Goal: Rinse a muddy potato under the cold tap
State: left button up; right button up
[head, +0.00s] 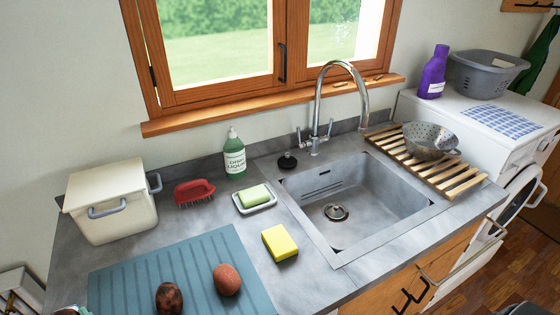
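A dark brown potato with blotchy patches (169,299) lies on the ribbed blue-green mat (120,285) at the lower left. A smoother reddish-brown potato (227,279) lies to its right on the same mat. The chrome tap (318,100) has a tall curved spout arching over the sink and small levers at its base. No water is seen running. The grey sink (380,195) is empty, with a round metal drain (336,212) in its floor. Neither of my grippers is in view.
A yellow sponge (280,243), soap dish (254,202), red brush (194,191) and green bottle (234,155) stand left of the sink. A black knobbed object (287,161) sits behind it. A colander (430,140) rests on a slatted rack (465,185). A cream bin (110,200) stands left.

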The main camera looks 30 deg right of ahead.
aim_at(327, 138)
jog(key=l+z, duration=0.1)
jog(key=z, duration=0.7)
jog(key=l+z, duration=0.15)
jog(key=z, duration=0.6)
jog(key=i+l, duration=0.05)
